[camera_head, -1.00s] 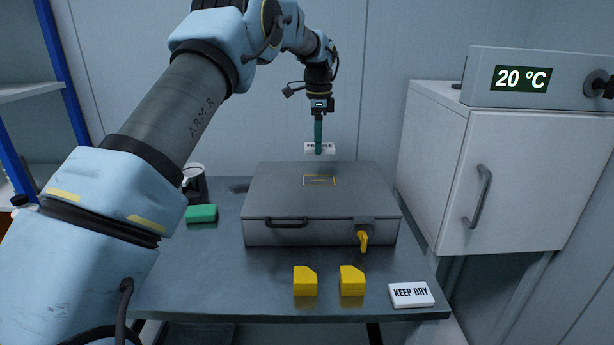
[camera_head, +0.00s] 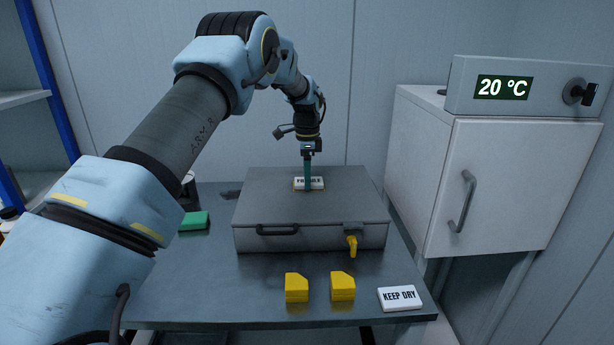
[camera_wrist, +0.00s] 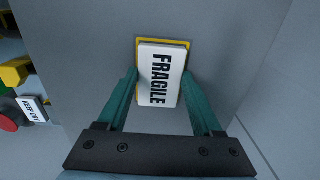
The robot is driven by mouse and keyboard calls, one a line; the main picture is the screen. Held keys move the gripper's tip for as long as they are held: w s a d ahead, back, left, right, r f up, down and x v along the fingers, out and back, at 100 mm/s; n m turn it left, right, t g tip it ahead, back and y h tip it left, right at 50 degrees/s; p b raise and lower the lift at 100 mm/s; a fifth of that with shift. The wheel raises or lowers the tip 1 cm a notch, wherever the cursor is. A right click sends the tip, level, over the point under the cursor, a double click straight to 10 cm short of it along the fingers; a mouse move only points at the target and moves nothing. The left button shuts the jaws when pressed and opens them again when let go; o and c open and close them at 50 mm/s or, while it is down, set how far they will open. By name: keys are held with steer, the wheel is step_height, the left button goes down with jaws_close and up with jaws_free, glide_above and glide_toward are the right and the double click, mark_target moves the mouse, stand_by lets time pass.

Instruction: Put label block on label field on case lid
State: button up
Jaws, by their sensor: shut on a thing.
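The label block (camera_head: 315,183) is white with black lettering; in the wrist view it reads FRAGILE (camera_wrist: 162,75). My gripper (camera_head: 308,186) is shut on it, with a green finger on each long side in the wrist view (camera_wrist: 160,88). The block is over the yellow-bordered label field (camera_wrist: 182,44) on the grey case lid (camera_head: 270,205). Whether the block touches the lid I cannot tell.
On the table (camera_head: 200,290) in front of the case are two yellow blocks (camera_head: 297,288) (camera_head: 342,286) and a white KEEP DRY block (camera_head: 400,298). A green block (camera_head: 194,221) lies left of the case. A white cabinet (camera_head: 490,185) stands at right.

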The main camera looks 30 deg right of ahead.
steer(key=o, duration=1.3)
steer(key=shift+f, duration=0.1)
step_height(320, 180, up, 12)
steer(key=shift+r+b, duration=0.15)
steer(key=shift+b, duration=1)
steer(key=a+f+n, duration=0.2)
steer(key=a+n, duration=0.8)
steer(key=a, duration=1.4)
steer(key=s+a+f+n, duration=0.1)
steer(key=s+a+n, duration=0.3)
steer(key=s+a, duration=0.2)
steer(key=s+a+f+n+t, duration=0.1)
steer(key=s+a+f+n, duration=0.1)
steer(key=s+a+n, duration=0.2)
steer(key=s+a+f+n, duration=0.2)
steer(key=s+a+n, duration=0.1)
steer(key=s+a, duration=0.6)
steer(key=shift+s+a+f+n+t, duration=0.1)
steer(key=shift+s+a+n+t, duration=0.1)
steer(key=shift+a, duration=0.25)
steer(key=shift+s+a+f+n+t, duration=0.1)
steer(key=shift+s+a+n, duration=0.1)
steer(key=shift+a, duration=0.25)
steer(key=shift+w, duration=0.1)
